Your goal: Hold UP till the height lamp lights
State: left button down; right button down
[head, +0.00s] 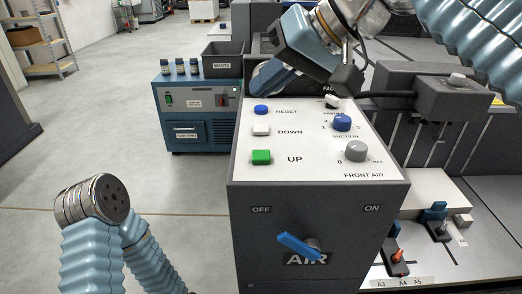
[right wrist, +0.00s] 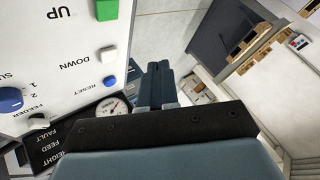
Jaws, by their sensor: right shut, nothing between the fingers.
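The green UP button (head: 261,157) is on the left side of the white control panel (head: 300,195); it also shows at the top of the right wrist view (right wrist: 106,10). Nothing touches it. My right gripper (head: 262,86) is shut and empty, beyond the panel's far left edge, apart from the UP button. In the right wrist view its fingers (right wrist: 160,85) are together, beside the panel. My left gripper is out of view.
The white DOWN button (head: 261,131) and blue RESET button (head: 261,109) sit above UP. Knobs for suction (head: 342,122) and front air (head: 356,150) are to the right. A blue AIR lever (head: 298,245) is on the front. Open floor lies to the left.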

jog(key=f, duration=0.1)
jog(key=b, duration=0.3)
send_over(267, 155)
notch_tip(267, 155, down, 6)
jog(key=shift+r, duration=0.1)
jog(key=shift+f+b, duration=0.95)
jog(key=shift+f, duration=0.1)
dwell(1.0)
jog(key=shift+f, duration=0.3)
